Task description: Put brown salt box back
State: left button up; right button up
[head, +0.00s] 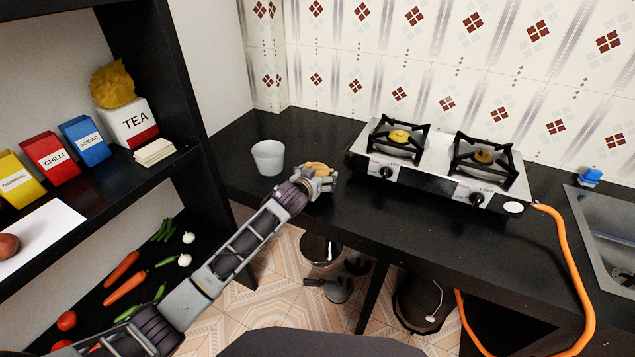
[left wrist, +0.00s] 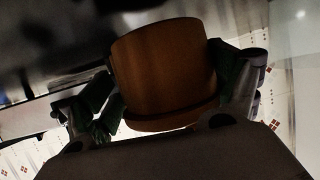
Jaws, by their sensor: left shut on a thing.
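My left gripper (head: 321,181) is over the black counter, just right of a white cup, and its fingers are closed around the brown salt box (head: 317,168). In the left wrist view the brown salt box (left wrist: 165,68) is a rounded brown container held between the two fingers of the left gripper (left wrist: 168,110). In the head view most of the box is hidden by the gripper. Whether its base touches the counter cannot be told. My right gripper is not in view.
A white cup (head: 268,157) stands on the counter (head: 420,225), with a two-burner stove (head: 440,165) to the right. The dark shelf at left holds turmeric, chilli (head: 50,158), sugar (head: 85,140) and tea (head: 128,122) boxes. Vegetables lie on the lower shelf. An orange hose (head: 575,265) hangs at right.

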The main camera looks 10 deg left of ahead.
pick_arm(q)
jog(key=shift+f, duration=0.85)
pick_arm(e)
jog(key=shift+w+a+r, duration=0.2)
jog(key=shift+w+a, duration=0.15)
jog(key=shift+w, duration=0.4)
pick_arm(q)
jog(key=shift+f, duration=0.15)
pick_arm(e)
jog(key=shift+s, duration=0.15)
pick_arm(q)
jog(key=o, duration=1)
jog(key=shift+o, duration=0.2)
jog(key=shift+s, duration=0.1)
